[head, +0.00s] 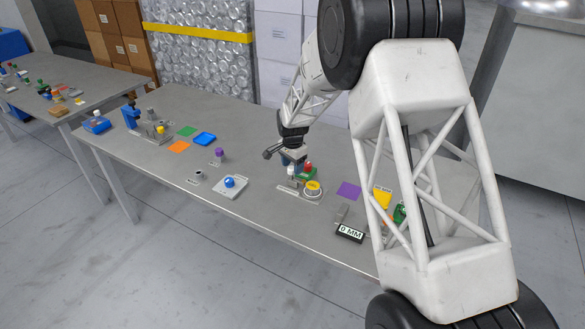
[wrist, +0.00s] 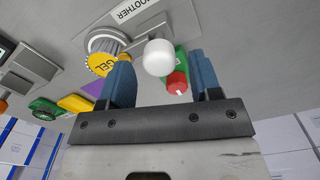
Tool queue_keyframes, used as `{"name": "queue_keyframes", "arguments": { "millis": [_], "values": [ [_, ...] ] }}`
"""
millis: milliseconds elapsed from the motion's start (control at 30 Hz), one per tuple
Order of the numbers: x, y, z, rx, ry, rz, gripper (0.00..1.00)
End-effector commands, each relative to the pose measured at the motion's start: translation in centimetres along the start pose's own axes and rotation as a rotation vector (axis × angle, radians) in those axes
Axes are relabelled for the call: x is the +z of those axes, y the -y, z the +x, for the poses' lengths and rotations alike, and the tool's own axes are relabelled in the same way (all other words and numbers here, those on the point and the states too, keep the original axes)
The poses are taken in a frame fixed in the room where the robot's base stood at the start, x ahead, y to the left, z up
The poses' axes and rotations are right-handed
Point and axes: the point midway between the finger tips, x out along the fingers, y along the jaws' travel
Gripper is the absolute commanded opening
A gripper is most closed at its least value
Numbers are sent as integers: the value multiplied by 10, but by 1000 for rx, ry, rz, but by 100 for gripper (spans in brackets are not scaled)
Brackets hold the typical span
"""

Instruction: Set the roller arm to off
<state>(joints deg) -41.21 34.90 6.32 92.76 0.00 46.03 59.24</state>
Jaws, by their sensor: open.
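The knob appears between and just beyond the fingertips; contact cannot be told. A red knob (wrist: 177,83) on a green base (wrist: 181,62) is close to the right finger. In the head view my gripper (head: 293,159) is over this station, partly hiding it.
In the head view a purple square (head: 348,191) and a "0 MM" display (head: 350,233) lie to the right. A blue-knobbed block (head: 230,187) stands left. Bare table lies in front.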

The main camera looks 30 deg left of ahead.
Motion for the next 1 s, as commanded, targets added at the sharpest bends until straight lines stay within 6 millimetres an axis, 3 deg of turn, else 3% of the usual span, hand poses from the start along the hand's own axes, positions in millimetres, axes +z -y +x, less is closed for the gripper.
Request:
{"name": "queue_keyframes", "arguments": {
  "millis": [200,500,867,1000],
  "values": [
    [0,0,12,0,0,0,58],
    [0,0,13,0,0,0,58],
    [0,0,13,0,0,0,3],
    [0,0,12,0,0,0,0]
  ]
}}
